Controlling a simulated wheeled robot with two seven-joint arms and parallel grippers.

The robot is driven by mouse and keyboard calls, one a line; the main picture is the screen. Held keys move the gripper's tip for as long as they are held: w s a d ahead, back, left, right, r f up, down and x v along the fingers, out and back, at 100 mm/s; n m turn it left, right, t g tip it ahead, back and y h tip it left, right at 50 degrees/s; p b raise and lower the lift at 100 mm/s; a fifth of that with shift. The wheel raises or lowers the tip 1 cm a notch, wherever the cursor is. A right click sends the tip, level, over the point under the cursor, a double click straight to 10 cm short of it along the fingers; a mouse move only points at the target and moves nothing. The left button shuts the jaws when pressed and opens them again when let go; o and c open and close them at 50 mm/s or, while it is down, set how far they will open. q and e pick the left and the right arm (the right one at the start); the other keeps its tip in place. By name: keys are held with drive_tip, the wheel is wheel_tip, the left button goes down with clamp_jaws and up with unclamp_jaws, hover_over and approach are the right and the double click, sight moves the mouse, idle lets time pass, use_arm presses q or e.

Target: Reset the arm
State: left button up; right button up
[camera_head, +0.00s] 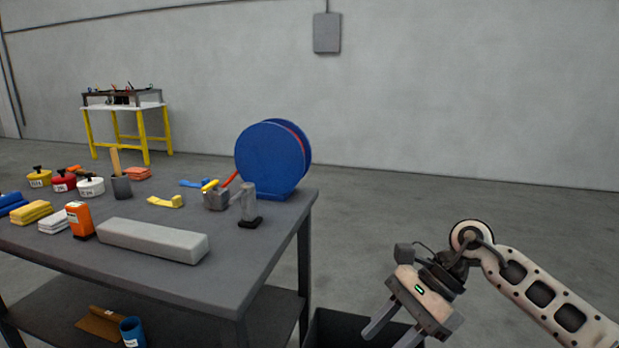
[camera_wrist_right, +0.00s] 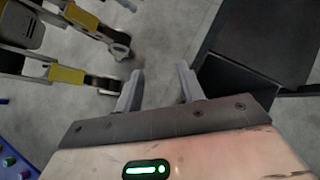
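My right arm comes in from the right in the head view. Its gripper (camera_head: 389,336) is beyond the table's right end, pointing down and left, over a dark open bin (camera_head: 330,325). In the right wrist view the two grey fingers (camera_wrist_right: 161,85) stand apart with only grey floor between them, so the gripper is open and empty. My left gripper is in neither view.
A grey workbench (camera_head: 262,232) on the left holds a grey block (camera_head: 152,240), a blue reel (camera_head: 268,160), an orange bottle (camera_head: 79,219), cloths and tools. The dark bin's edge (camera_wrist_right: 228,75) is right of the fingers.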

drive_tip(key=s+a+r+m+t+y, duration=0.1)
drive_tip(key=s+a+r+m+y, duration=0.1)
drive_tip(key=a+m+y, duration=0.3)
drive_tip(key=s+a+r+m+y, duration=0.1)
drive_tip(key=s+a+m+y, duration=0.2)
drive_tip(key=a+y, duration=0.25)
drive_tip(key=d+f+n+t+h+p, duration=0.1)
drive_tip(key=d+f+n+t+h, duration=0.4)
drive_tip(key=n, duration=0.6)
drive_tip(key=d+n+t+h, duration=0.1)
drive_tip(key=n+t+h, duration=0.2)
drive_tip(key=n+t, duration=0.65)
drive_tip(key=d+f+n+t+h+p, duration=0.1)
drive_tip(key=d+f+n+t+h, duration=0.25)
drive_tip(key=n, duration=0.95)
drive_tip(key=s+d+f+m+g+h, duration=0.3)
drive_tip(key=s+f+m+g+h, duration=0.1)
drive_tip(key=s+f+m, duration=0.6)
drive_tip(key=shift+s+f+g, duration=0.25)
drive_tip(key=shift+s+g, duration=0.15)
drive_tip(key=shift+g, duration=0.4)
drive_tip(key=shift+d, duration=0.1)
